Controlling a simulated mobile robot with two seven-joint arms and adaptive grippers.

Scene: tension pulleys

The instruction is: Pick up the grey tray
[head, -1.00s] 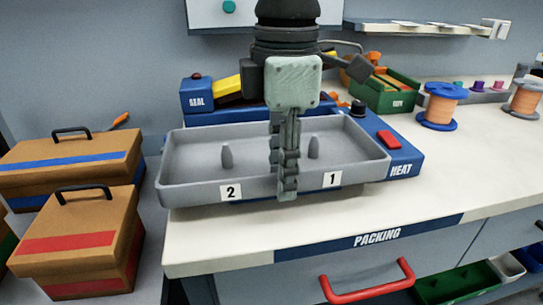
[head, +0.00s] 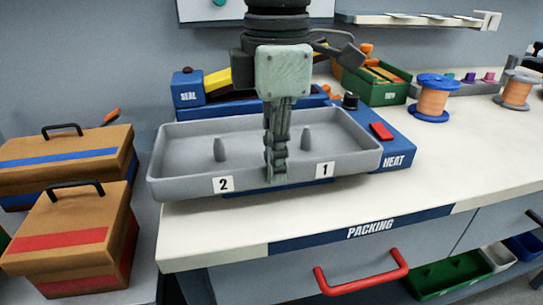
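The grey tray (head: 190,186) is a shallow rectangular tray with two upright pegs inside and labels "2" and "1" on its front wall. My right gripper is not in view.
Two brown boxes with black handles (head: 70,210) stand at the left. A green bin (head: 385,90), an orange spool with blue flanges (head: 432,98) and another spool (head: 517,90) stand behind and right. A red drawer handle (head: 362,280) sticks out in front. The bench's right front is clear.

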